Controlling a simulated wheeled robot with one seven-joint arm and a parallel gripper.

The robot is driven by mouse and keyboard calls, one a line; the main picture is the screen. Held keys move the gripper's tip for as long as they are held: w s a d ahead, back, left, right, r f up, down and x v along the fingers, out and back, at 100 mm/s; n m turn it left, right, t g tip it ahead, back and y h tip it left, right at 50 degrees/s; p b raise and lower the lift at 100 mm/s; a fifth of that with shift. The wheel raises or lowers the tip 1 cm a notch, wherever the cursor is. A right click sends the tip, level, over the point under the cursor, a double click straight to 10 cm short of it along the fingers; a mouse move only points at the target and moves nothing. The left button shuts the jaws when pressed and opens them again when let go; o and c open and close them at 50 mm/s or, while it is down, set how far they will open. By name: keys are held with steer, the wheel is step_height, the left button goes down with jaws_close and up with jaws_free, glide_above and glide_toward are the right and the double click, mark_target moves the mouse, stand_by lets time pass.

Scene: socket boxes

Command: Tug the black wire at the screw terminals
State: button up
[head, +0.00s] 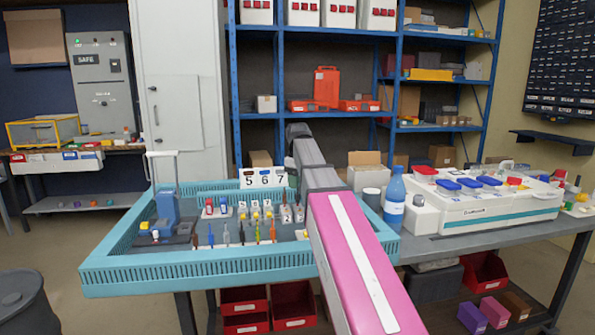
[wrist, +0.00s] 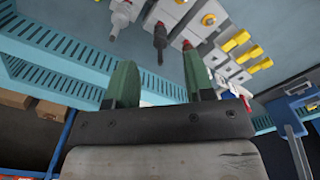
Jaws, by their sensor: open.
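My gripper (wrist: 159,76) is open in the wrist view, with two green fingers apart and nothing between them. Beyond the fingertips a dark, wire-like piece (wrist: 160,42) hangs from a white terminal block; I cannot tell whether it is the black wire. A grey-tipped piece is to its left, and another white block is partly behind the right finger. In the head view, short coloured wires (head: 257,232) stand in a row before small terminal blocks (head: 242,208) inside the turquoise tray (head: 180,268). Which one is black is too small to tell. My arm hides my gripper there.
A blue device (head: 167,208) stands at the tray's left. Number cards (head: 264,179) stand behind the blocks. A blue bottle (head: 394,200) and a white case with coloured lids (head: 490,213) are right of the tray. Yellow-knobbed blocks (wrist: 236,40) are at right in the wrist view.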

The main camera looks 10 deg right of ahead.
mark_target(298, 194)
steer(key=shift+f, duration=2.3)
jaws_close()
